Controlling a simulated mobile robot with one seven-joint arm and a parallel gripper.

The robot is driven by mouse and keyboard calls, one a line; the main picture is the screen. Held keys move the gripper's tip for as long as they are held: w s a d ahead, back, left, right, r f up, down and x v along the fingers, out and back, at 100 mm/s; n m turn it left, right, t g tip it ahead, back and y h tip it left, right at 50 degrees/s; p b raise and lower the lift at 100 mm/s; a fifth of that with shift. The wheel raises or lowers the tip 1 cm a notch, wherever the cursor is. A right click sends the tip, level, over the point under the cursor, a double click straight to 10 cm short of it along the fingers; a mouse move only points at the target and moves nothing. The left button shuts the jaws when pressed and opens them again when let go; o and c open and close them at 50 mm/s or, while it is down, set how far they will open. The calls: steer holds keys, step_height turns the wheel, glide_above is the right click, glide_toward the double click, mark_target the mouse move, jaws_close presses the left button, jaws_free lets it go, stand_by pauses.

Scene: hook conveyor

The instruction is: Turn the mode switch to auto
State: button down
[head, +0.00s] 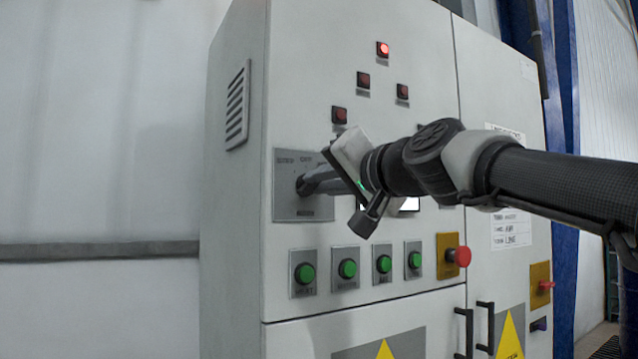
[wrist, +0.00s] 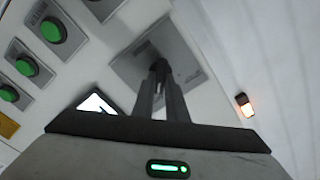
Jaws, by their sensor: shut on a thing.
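The mode switch has a grey square plate (head: 291,208) on the upper left of the cabinet front. Small position labels run along the plate's top edge, too blurred to read surely. My gripper (head: 302,186) reaches in from the right and its fingers are shut on the switch knob at the plate. The fingers hide most of the knob, so its pointing direction cannot be told. In the wrist view the plate (wrist: 185,50) lies straight ahead, and my gripper's fingers (wrist: 159,68) meet at its middle.
Green buttons (head: 347,269) run in a row below the switch, with a red stop button (head: 459,256) at their right. Above are indicator lamps, the top one (head: 383,49) lit red. Cabinet door handles (head: 485,327) stick out lower right.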

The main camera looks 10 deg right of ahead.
steer(key=shift+f, duration=0.1)
steer(key=c, duration=1.8)
jaws_free()
steer(key=shift+o, duration=0.2)
steer(key=shift+s, duration=0.1)
steer(key=v, duration=1.7)
steer(key=shift+s, duration=0.1)
